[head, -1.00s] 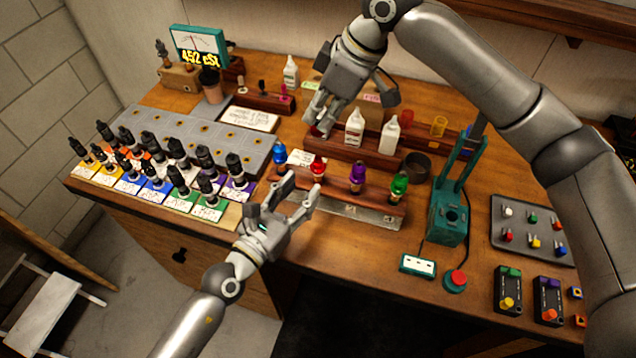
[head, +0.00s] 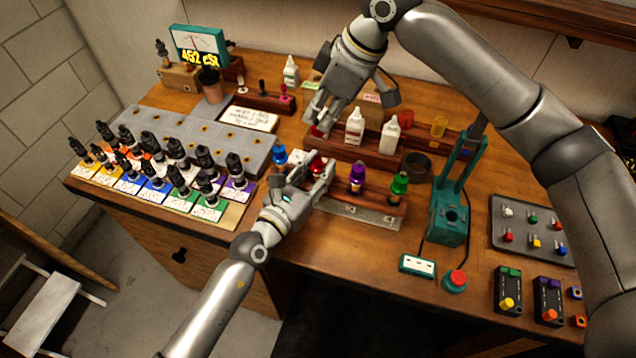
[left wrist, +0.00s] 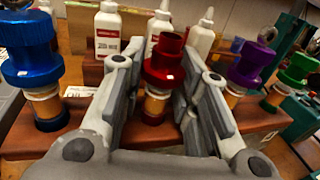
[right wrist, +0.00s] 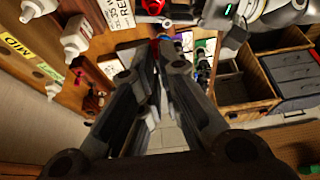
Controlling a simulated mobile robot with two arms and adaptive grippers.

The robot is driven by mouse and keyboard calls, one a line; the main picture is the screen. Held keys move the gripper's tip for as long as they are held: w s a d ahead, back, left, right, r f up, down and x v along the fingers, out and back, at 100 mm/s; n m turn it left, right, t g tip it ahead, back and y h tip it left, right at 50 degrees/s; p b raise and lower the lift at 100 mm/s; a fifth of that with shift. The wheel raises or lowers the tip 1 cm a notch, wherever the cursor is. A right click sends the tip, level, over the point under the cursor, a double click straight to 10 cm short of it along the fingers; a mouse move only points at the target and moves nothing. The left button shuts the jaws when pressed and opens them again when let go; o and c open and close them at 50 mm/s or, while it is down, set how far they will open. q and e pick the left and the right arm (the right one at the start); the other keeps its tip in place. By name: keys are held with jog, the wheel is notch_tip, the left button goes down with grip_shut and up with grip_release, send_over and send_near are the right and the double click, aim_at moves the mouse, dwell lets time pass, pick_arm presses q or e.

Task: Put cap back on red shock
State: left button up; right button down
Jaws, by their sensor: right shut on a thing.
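The red shock (head: 317,167) stands upright in the wooden rack between the blue and purple shocks. In the left wrist view its red top (left wrist: 163,62) and amber body lie between the fingers of my left gripper (left wrist: 157,75). Those fingers are apart, on either side of the shock, with a gap showing. My left gripper (head: 318,178) partly covers the shock in the head view. My right gripper (head: 314,118) is shut on a small red cap (head: 317,131), held behind and above the rack. In the right wrist view its fingers (right wrist: 155,65) hide most of the cap.
The blue (head: 280,153), purple (head: 357,175) and green (head: 399,184) shocks stand in the same rack. White bottles (head: 354,127) stand on a wooden block behind. A teal press (head: 449,215) is to the right. Several black shocks stand at the left.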

pick_arm(q)
grip_shut()
pick_arm(e)
send_over(321, 159)
jog(key=shift+f, duration=2.5)
jog(key=shift+f, duration=0.9)
jog(key=shift+f, duration=0.55)
